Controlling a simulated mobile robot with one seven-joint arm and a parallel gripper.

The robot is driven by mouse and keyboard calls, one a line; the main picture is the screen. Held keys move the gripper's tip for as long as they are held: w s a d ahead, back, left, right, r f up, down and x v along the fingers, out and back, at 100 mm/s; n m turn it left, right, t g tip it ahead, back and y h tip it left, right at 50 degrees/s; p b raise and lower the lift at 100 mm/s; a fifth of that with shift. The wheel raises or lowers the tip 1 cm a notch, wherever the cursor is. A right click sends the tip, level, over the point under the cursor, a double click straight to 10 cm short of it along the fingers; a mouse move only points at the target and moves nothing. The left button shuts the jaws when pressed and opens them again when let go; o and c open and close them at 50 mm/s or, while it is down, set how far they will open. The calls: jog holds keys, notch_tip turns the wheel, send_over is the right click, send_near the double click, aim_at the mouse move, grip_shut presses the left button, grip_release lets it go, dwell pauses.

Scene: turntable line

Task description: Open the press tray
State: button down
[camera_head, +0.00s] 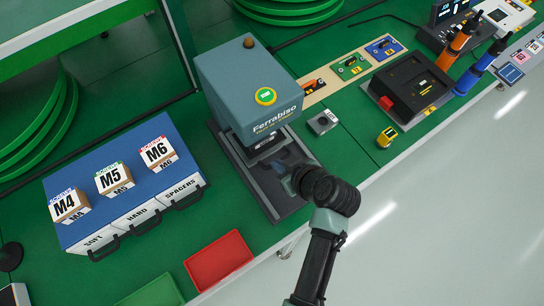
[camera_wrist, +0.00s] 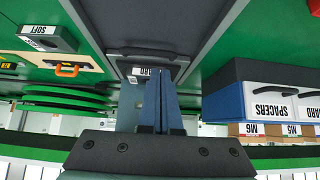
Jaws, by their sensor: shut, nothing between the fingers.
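The press (camera_head: 235,85) is a blue-grey block marked Ferrabiso, with a green-ringed button on top. It stands over a dark base (camera_head: 232,160) on the green bench, where the press tray is; my wrist hides part of that area. My gripper is at the front of the press, low over the base, with its fingertips largely hidden in the head view. In the wrist view my gripper's blue fingers (camera_wrist: 157,85) are together and empty. They point toward a dark bar (camera_wrist: 150,53) like a handle, with a small label behind the fingertips. I cannot tell whether they touch it.
A blue cabinet (camera_head: 110,160) with three handled drawers, SOFT, HARD and SPACERS, bears M4, M5 and M6 boxes. A red bin (camera_head: 218,262) stands in front. A grey block (camera_head: 322,122), a yellow object (camera_head: 387,136) and a black device (camera_head: 412,86) lie right of the press.

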aim_at(266, 157)
jog(key=shift+x, duration=2.35)
jog(key=s+d, duration=0.2)
jog(key=s, duration=0.1)
jog(key=s+d, duration=0.3)
jog(key=s, duration=0.1)
jog(key=s+d+p, duration=0.1)
jog(key=s+d, duration=0.2)
jog(key=s, duration=0.1)
jog(key=shift+a, duration=0.1)
jog(key=shift+w, duration=0.1)
